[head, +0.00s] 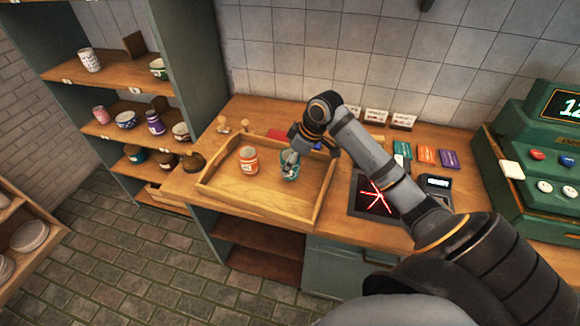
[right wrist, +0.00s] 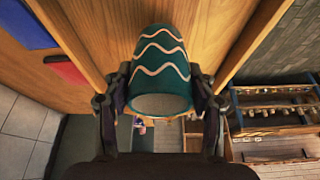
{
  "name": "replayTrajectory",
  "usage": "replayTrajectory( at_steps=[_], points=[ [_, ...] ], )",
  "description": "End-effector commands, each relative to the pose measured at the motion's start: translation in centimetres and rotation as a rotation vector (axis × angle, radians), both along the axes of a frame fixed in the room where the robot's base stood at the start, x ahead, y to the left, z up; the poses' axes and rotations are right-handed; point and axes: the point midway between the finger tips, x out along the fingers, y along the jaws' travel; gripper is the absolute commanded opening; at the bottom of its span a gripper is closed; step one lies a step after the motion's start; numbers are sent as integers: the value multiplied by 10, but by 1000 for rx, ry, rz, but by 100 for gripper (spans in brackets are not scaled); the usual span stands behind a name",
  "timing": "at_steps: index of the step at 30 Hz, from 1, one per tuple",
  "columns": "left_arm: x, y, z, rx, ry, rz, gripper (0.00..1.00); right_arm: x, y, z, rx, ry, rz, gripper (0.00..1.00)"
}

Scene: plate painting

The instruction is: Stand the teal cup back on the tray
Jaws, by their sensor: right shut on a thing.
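The teal cup (head: 290,172) with pale wavy lines is held in my right gripper (head: 290,158). In the right wrist view the teal cup (right wrist: 158,60) sits between the two fingers of my right gripper (right wrist: 161,95), which are shut on its sides. The wooden tray (head: 225,201) stands on the counter. In the head view the cup appears over the tray's right part, roughly upright; I cannot tell whether its base touches the tray floor. My left gripper is not in view.
An orange and white cup (head: 249,161) stands in the tray, left of the teal cup. A dark panel with red lines (head: 372,196) and a card reader (head: 437,187) lie to the right. A green register (head: 540,160) is at far right. The tray's front left floor is bare.

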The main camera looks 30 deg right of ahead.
Motion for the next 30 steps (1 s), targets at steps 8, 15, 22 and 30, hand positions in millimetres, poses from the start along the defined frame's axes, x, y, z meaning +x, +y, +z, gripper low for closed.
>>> replayTrajectory(
  at_steps=[8,15,22,30],
  points=[
    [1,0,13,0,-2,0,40,4,0,-28,2,5,0,17],
    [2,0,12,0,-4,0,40,5,-1,-36,-1,-1,1,17],
    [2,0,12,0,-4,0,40,4,-1,-40,-1,1,1,66],
    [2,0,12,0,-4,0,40,4,-1,-39,-1,1,1,79]
  ],
)
